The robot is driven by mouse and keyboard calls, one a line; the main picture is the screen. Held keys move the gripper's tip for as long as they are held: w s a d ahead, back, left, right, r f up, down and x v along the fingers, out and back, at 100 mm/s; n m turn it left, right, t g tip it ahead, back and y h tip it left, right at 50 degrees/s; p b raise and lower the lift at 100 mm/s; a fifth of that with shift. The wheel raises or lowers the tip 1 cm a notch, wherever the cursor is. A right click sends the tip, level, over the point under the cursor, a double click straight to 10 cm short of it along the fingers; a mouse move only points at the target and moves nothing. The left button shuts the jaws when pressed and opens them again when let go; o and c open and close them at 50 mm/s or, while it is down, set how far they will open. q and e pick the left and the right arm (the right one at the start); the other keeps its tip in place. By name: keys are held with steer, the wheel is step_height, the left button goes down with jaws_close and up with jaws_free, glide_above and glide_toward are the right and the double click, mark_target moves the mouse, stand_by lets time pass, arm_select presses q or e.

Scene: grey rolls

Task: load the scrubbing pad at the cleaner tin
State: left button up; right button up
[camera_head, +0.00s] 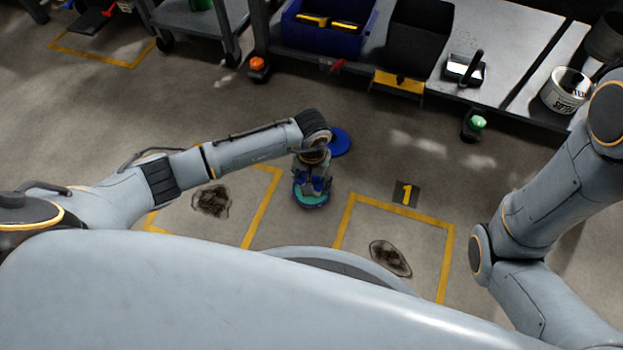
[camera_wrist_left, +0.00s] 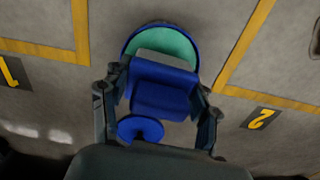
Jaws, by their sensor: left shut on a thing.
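My left gripper (camera_head: 314,186) points down over the floor, shut on the scrubbing pad (camera_wrist_left: 163,92), a blue block with a grey layer. The pad shows in the left wrist view between the two fingers (camera_wrist_left: 160,115). The cleaner tin (camera_head: 312,202) is low and round with a blue rim and green contents. It also shows in the left wrist view (camera_wrist_left: 190,45), partly covered by the pad. I cannot tell whether the pad touches the green surface. A blue disc (camera_head: 341,142), perhaps the lid, lies on the floor behind the tin. My right gripper is out of view.
Yellow-taped squares with dark stains (camera_head: 211,201) (camera_head: 391,258) flank the tin. A number 1 plate (camera_head: 407,193) lies to the right. A grey shelf cart (camera_head: 515,50) at the back holds a blue bin (camera_head: 328,42) and a white tin (camera_head: 566,92).

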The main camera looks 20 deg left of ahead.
arm_select(q)
steer(key=shift+f+b, duration=0.5)
steer(key=shift+f, duration=0.05)
stand_by(1.4)
step_height(320, 180, up, 7)
steer(key=p, duration=0.5)
steer(key=shift+f, duration=0.2)
steer(key=shift+r, duration=0.25)
